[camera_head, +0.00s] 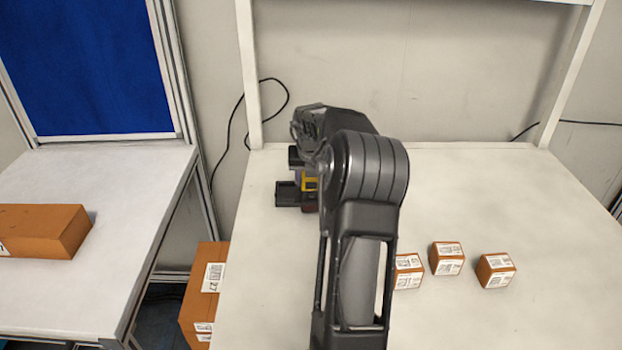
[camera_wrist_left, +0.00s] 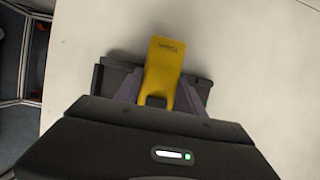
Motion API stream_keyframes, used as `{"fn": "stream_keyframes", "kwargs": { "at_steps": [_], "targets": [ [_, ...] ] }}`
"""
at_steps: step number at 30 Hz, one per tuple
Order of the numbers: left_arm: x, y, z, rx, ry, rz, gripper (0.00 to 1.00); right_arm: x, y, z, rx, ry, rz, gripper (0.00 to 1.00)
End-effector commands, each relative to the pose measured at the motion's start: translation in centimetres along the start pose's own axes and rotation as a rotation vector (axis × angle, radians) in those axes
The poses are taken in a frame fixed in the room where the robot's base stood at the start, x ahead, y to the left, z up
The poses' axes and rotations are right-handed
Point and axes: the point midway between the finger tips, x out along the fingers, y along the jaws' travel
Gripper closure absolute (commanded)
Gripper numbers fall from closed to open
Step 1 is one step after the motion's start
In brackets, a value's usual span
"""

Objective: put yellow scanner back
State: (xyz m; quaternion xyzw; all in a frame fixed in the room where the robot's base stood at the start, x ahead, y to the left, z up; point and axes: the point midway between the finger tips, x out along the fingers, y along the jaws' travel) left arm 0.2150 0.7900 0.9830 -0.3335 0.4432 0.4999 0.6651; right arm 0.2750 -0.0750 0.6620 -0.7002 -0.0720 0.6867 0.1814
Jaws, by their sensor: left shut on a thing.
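The yellow scanner (camera_wrist_left: 163,66) is between the fingers of my left gripper (camera_wrist_left: 158,92), which is shut on it. In the head view only a small yellow part of the scanner (camera_head: 310,184) shows, near the back left of the table; my own arm hides much of it. Dark blocky parts (camera_wrist_left: 113,77) stick out on both sides of the scanner in the left wrist view; I cannot tell whether they belong to a holder or to my gripper. Whether the scanner touches the table is not clear. My right gripper is not in view.
Three small orange boxes with white labels (camera_head: 446,258) (camera_head: 495,270) (camera_head: 408,271) stand on the white table (camera_head: 480,190), right of my arm. A larger orange box (camera_head: 205,285) is at its left edge. Another orange box (camera_head: 45,230) lies on the left table. The table's back right is clear.

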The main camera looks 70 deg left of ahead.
Motion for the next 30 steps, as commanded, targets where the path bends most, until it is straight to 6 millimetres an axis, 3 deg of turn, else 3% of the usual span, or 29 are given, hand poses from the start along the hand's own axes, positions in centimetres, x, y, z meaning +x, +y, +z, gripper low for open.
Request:
{"fn": "stream_keyframes", "kwargs": {
  "at_steps": [4,5,7,20,26,30],
  "targets": [
    [0.3,0.0,-0.1,0.000,-0.001,0.000,1.00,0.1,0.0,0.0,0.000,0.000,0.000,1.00],
    [0.2,0.0,-0.1,0.000,0.000,0.000,0.51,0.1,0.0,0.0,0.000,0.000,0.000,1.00],
    [0.2,0.0,-0.1,0.000,0.000,0.000,0.45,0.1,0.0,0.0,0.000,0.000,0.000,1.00],
    [-0.6,-0.1,0.1,0.001,-0.001,-0.002,0.44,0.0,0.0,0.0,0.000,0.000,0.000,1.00],
    [-3.4,-0.1,0.1,0.001,-0.003,-0.004,0.44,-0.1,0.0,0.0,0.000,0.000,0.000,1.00],
    [-6.7,-0.2,0.1,0.001,-0.003,-0.008,0.44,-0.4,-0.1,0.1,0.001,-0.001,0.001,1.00]
  ]
}}
